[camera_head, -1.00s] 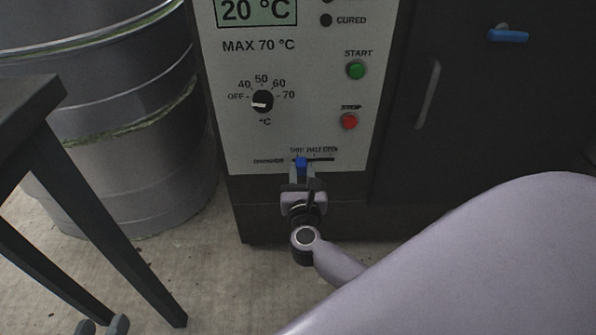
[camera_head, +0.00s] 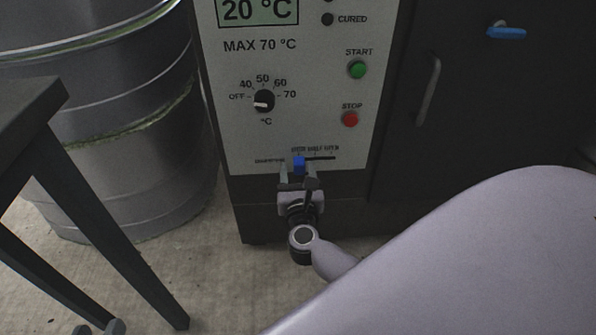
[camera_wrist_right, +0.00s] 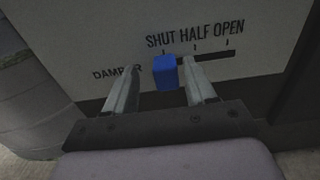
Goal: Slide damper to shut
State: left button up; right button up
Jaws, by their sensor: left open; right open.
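The damper's blue knob (camera_head: 299,165) sits at the left end of its dark slot, low on the oven's front panel. In the right wrist view the knob (camera_wrist_right: 165,72) is below the SHUT mark, with the slot (camera_wrist_right: 215,58) running right under HALF and OPEN. My right gripper (camera_head: 297,172) is open around the knob, one finger on each side. In the wrist view there are gaps between the knob and both fingers.
The panel carries a dial (camera_head: 264,101), a green START button (camera_head: 357,69) and a red STOP button (camera_head: 350,119) above the slot. A grey drum (camera_head: 130,150) and a dark table (camera_head: 60,150) stand at the left. A dark cabinet (camera_head: 480,120) is at the right.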

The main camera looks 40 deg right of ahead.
pick_arm(q)
jog(key=shift+r, duration=0.1)
pick_arm(e)
jog(key=shift+r, duration=0.1)
jog(key=shift+r+p, duration=0.3)
jog(key=shift+r, duration=0.05)
notch_tip(320, 180, up, 9)
jog(key=p, duration=0.5)
jog(key=shift+f, duration=0.2)
notch_tip(320, 180, up, 9)
jog(key=p, duration=0.5)
jog(key=shift+r, duration=0.2)
pick_arm(q)
jog(key=shift+s+a+r+g+y+p, duration=0.1)
jog(key=shift+s+a+r+g+y, duration=0.15)
jog(key=shift+a+y, duration=0.2)
jog(key=shift+s+a+r+g+y+p, duration=0.15)
jog(key=shift+a+r+g+y, duration=0.2)
jog(key=shift+a, duration=0.15)
jog(key=shift+s+a+r+g+y+p, duration=0.1)
jog(key=shift+s+a+r+g+y, duration=0.15)
jog(key=shift+a+y, duration=0.2)
pick_arm(e)
jog(key=shift+r, duration=0.6)
